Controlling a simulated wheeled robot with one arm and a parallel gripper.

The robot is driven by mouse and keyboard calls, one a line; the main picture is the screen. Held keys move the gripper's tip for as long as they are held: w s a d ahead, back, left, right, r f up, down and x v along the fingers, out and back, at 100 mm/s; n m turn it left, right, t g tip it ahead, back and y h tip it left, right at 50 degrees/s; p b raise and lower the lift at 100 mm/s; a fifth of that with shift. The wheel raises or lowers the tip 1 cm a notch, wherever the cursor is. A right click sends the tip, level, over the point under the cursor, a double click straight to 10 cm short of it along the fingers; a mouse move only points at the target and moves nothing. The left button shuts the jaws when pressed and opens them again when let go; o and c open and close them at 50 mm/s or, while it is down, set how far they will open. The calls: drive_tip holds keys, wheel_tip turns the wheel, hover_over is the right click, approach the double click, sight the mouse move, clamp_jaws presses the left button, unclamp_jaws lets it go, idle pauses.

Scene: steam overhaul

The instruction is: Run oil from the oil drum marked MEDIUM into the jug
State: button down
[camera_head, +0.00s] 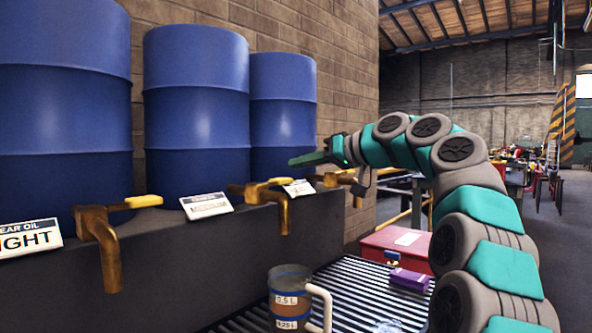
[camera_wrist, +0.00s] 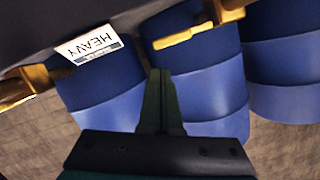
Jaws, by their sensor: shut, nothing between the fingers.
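Three blue drums stand on a dark ledge. The middle drum (camera_head: 196,110) has a plate (camera_head: 206,205) in front that appears to read MEDIUM, though blurred. Its brass tap (camera_head: 284,212) has a yellow lever (camera_head: 278,182) pointing right; the lever also shows in the wrist view (camera_wrist: 178,38). A clear jug (camera_head: 289,281) with blue and brown bands and a pale handle stands upright on the grating, roughly below that tap's spout. Its contents are unclear, and no oil stream shows. My gripper (camera_head: 297,161) is shut and empty, above and just right of that lever; it shows in the wrist view (camera_wrist: 160,78).
The left drum's plate (camera_head: 29,240) reads LIGHT, with its own tap (camera_head: 106,252). The right drum's plate reads HEAVY (camera_wrist: 93,48), with another tap (camera_wrist: 30,85). A red box (camera_head: 397,243) and a purple box (camera_head: 408,279) lie right of the jug. Bare slatted grating (camera_head: 355,290) lies between.

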drive_tip(key=v, duration=0.8)
drive_tip(key=shift+s+d, duration=0.15)
drive_tip(key=shift+s, duration=0.3)
